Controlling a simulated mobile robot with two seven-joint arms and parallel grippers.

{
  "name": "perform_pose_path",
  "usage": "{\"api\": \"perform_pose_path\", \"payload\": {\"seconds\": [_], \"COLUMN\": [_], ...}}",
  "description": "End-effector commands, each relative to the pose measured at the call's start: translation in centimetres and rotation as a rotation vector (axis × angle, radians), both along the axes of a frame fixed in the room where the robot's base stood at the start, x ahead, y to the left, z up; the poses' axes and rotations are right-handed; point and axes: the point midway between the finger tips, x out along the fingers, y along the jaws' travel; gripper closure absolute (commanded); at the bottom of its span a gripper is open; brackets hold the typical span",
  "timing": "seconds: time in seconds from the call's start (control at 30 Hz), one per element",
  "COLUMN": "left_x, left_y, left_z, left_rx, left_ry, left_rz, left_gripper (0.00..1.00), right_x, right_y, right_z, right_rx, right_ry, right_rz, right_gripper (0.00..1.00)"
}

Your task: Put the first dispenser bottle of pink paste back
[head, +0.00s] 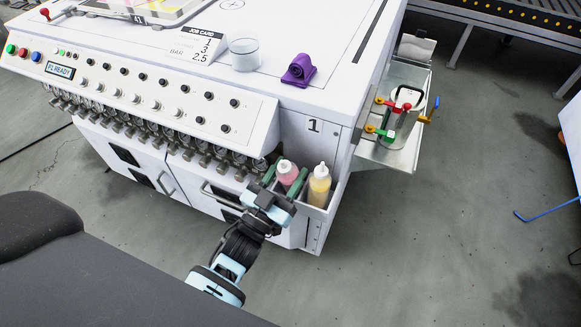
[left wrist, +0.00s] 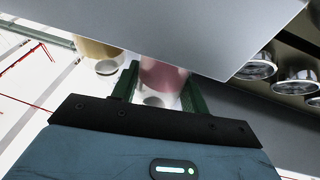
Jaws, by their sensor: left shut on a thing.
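The bottle of pink paste (head: 287,172) has a white cap and stands about upright at the machine's front right corner, in or just above the grey side holder (head: 318,226). My left gripper (head: 283,178) is shut on it, one green finger on each side. In the left wrist view, the pink bottle (left wrist: 163,76) shows between the green fingers (left wrist: 160,90), its upper part hidden by a grey panel. I cannot tell whether its base rests on the holder's floor. My right gripper is not in view.
A yellow paste bottle (head: 320,186) stands in the holder just right of the pink one. A metal pot (head: 399,121) sits on a side shelf.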

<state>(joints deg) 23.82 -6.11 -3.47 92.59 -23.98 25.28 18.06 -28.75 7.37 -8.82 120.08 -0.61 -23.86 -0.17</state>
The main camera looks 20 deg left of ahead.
Motion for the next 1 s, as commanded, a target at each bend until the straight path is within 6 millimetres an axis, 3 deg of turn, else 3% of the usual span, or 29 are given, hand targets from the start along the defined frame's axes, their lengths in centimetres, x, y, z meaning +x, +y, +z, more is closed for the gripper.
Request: {"api": "perform_pose_path", "payload": {"seconds": [0.2, 0.47, 0.6, 1.0], "left_x": [0.8, 1.6, 1.5, 1.5], "left_y": [-0.1, -0.3, -0.3, -0.3], "left_z": [0.9, 1.2, -0.8, -1.1], "left_rx": [0.032, 0.06, 0.057, 0.056], "left_ry": [0.145, 0.295, 0.302, 0.298], "left_rz": [-0.003, -0.001, 0.001, 0.0], "left_gripper": [0.65, 0.65, 0.65, 0.65], "right_x": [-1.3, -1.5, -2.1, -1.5], "right_y": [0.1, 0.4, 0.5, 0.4], "right_z": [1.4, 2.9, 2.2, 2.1], "right_rx": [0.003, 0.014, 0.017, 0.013], "right_ry": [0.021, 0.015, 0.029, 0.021], "right_rz": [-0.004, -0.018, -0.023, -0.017], "right_gripper": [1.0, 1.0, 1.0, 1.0]}}
